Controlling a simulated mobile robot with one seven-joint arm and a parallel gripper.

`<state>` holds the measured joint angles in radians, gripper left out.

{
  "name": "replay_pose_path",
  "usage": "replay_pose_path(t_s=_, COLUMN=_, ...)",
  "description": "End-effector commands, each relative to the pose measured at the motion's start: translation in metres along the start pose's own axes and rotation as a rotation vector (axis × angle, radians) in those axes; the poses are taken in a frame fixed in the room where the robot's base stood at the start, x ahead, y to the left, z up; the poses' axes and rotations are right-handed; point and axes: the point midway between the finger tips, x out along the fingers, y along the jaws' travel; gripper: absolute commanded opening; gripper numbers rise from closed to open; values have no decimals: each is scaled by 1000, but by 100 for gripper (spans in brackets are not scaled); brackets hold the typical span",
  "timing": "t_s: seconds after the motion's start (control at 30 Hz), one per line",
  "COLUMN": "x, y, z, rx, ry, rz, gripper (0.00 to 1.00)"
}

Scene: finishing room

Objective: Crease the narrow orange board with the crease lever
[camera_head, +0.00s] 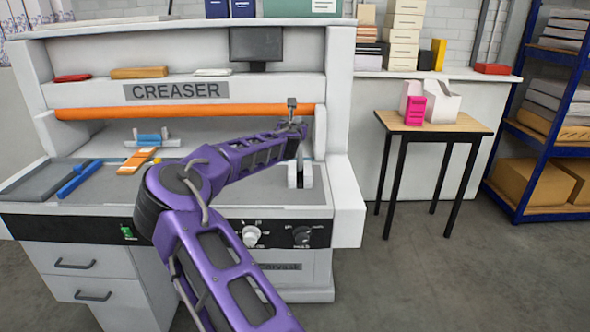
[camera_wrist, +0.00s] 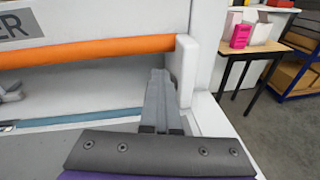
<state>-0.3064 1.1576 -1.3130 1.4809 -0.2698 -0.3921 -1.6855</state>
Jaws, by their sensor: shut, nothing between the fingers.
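The narrow orange board (camera_head: 136,160) lies flat on the creaser's grey bed, left of my arm in the head view. A blue-and-grey piece stands just behind it. My gripper (camera_head: 291,126) is above the right end of the bed, near the right end of the orange bar. In the wrist view its grey fingers (camera_wrist: 160,98) are together and empty, pointing toward the machine. A pale upright bracket (camera_head: 306,174) stands below my gripper at the bed's right end. I cannot make out the crease lever clearly; my forearm covers part of that area.
The long orange bar (camera_head: 185,111) spans the creaser above the bed. A blue bar (camera_head: 78,180) and a dark grey plate (camera_head: 43,181) lie at the bed's left. A small table (camera_head: 462,122) with a pink box stands right of the machine; floor between is clear.

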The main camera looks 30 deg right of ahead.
Motion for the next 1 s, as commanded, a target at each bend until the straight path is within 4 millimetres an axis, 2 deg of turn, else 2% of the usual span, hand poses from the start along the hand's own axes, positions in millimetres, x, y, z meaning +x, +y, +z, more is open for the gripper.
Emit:
replay_pose_path(t_s=0.17, x=-20, y=1, z=-4, rx=0, ry=4, rz=0, gripper=0)
replay_pose_path(t_s=0.27, x=-39, y=1, z=-4, rx=0, ry=4, rz=0, gripper=0)
replay_pose_path(t_s=0.7, x=-134, y=2, z=-1, rx=0, ry=1, rz=2, gripper=0)
replay_pose_path(t_s=0.8, x=-150, y=1, z=0, rx=1, ry=0, rz=2, gripper=0)
replay_pose_path(t_s=1.0, x=-169, y=0, z=0, rx=0, ry=-1, rz=1, gripper=0)
